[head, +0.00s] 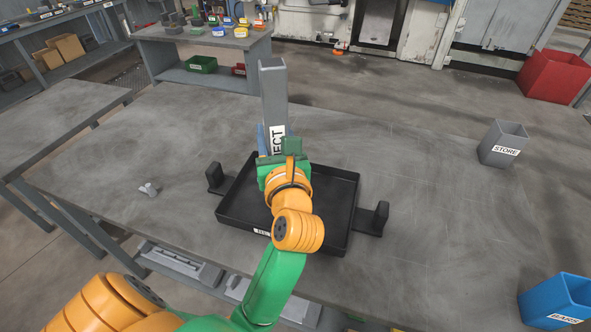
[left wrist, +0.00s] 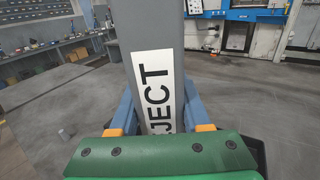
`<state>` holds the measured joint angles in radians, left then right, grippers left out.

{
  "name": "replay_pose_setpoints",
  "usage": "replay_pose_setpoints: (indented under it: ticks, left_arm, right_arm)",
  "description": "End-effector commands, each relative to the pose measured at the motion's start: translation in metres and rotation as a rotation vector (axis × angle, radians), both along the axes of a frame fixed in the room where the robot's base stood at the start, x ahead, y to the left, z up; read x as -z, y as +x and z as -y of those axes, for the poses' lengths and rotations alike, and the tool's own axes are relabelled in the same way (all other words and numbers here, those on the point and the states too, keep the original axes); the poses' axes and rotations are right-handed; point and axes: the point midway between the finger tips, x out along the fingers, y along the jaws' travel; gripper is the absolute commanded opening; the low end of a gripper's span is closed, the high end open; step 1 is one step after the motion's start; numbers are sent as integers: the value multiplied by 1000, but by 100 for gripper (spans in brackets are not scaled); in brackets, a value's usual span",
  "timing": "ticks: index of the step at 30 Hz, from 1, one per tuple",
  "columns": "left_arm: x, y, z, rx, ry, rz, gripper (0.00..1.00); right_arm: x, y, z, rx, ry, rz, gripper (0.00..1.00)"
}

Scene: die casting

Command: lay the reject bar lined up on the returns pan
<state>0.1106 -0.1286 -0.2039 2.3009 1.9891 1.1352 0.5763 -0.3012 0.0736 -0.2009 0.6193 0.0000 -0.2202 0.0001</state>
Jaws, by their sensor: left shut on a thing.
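The reject bar (head: 273,90) is a long grey bar with a white label, partly reading "JECT". My left gripper (head: 276,141) is shut on it. The bar points away from me and up in the head view; its exact tilt is hard to tell. In the left wrist view the bar (left wrist: 148,35) stands between the blue fingers. The returns pan (head: 338,205) is a black, shallow tray on the table, with an upright black block at each side. My left arm and gripper cover its middle. The bar's near end is hidden. My right gripper is not in view.
A grey STORE bin (head: 503,143) stands on the table's right side, and a blue BARS bin (head: 557,298) is at the lower right. A small light grey part (head: 149,189) lies left of the pan. The grey table (head: 420,165) is clear between pan and STORE bin.

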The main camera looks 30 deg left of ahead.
Motion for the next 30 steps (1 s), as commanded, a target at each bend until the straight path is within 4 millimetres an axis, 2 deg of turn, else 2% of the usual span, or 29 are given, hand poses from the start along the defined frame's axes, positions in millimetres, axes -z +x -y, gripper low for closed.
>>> replay_pose_setpoints:
  ticks: [1, 3, 6, 11, 16, 27, 28, 30]
  left_arm:
    - [0, 16, -4, 0, 8, -2, 0]
    - [22, 32, -9, 0, 7, -3, 0]
    - [43, 49, -13, 1, 6, 0, 0]
    - [61, 64, -17, 0, 5, 4, 0]
    - [89, 65, -17, 1, 5, 2, 0]
    - [96, 65, -16, 2, 2, 5, 0]
    - [95, 65, -16, 2, 1, 4, 55]
    - [95, 65, -16, 2, 2, 4, 74]
  right_arm:
    - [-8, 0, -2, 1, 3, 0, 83]
    - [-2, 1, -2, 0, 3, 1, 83]
    - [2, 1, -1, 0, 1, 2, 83]
    - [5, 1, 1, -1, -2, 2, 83]
    - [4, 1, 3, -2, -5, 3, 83]
    - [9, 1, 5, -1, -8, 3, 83]
    - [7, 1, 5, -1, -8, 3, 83]
    - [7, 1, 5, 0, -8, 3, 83]
